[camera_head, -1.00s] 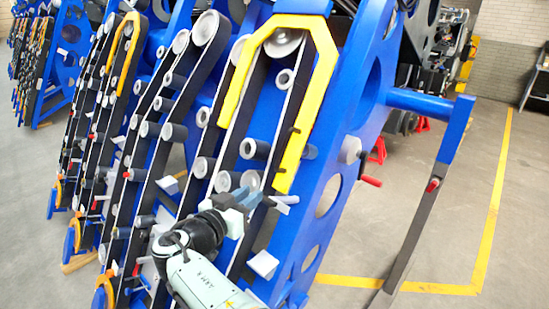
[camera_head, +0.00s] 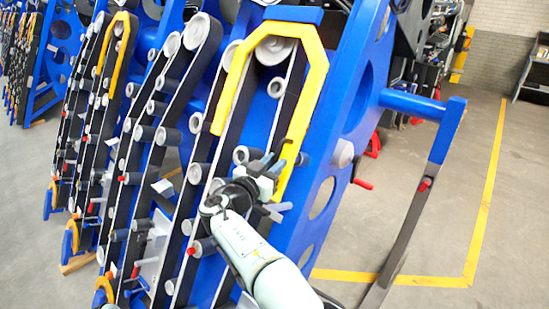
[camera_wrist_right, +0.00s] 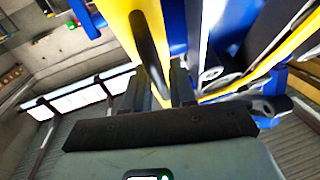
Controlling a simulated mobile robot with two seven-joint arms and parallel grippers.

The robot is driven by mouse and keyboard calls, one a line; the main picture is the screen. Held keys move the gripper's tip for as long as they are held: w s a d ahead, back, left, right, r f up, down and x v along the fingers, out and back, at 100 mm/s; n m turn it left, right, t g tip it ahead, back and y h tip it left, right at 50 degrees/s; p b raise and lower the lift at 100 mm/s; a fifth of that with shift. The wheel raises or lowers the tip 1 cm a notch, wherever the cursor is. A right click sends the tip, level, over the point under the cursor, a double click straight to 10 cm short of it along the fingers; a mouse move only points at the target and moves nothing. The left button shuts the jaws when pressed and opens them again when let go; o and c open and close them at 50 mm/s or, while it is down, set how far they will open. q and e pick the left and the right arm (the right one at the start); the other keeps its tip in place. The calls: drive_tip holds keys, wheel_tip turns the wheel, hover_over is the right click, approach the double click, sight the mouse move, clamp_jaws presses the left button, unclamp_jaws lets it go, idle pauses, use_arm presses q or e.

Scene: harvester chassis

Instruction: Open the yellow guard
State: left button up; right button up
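The yellow guard (camera_head: 316,75) is a bent frame around the top of the nearest belt loop, its right leg reaching lower than its left. My right gripper (camera_head: 267,161) is beside the lower part of that right leg, fingers pointing up towards it. In the right wrist view, the yellow guard (camera_wrist_right: 126,22) runs down between the two dark fingers of my right gripper (camera_wrist_right: 157,85), with a black bar-like part (camera_wrist_right: 150,52) along it. The fingers stand apart; I see no clear grip on it. My left gripper is not in view.
Blue side plates (camera_head: 362,80) and several belt loops with grey rollers stand close around the arm. A blue arm (camera_head: 415,104) with a dark bar juts out at right. A red handle (camera_head: 362,184) sticks out nearby. Open floor lies at right, marked by a yellow line (camera_head: 485,200).

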drive_tip(key=shift+w+d, duration=0.15)
drive_tip(key=shift+w, duration=0.1)
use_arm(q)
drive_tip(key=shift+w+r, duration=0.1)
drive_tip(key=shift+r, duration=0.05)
use_arm(e)
drive_tip(key=shift+f, duration=0.1)
drive_tip(key=shift+s, duration=0.1)
clamp_jaws()
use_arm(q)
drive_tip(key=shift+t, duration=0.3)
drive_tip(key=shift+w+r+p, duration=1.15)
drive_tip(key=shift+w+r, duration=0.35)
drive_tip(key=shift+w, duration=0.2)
use_arm(e)
drive_tip(key=s+a+r+g+y, duration=0.2)
drive_tip(key=s+a+r, duration=0.4)
drive_tip(key=r, duration=0.5)
drive_tip(key=shift+s+a+m+g+y, duration=0.3)
drive_tip(key=shift+s+a+g, duration=0.1)
drive_tip(key=shift+g, duration=0.3)
drive_tip(key=shift+f, duration=0.1)
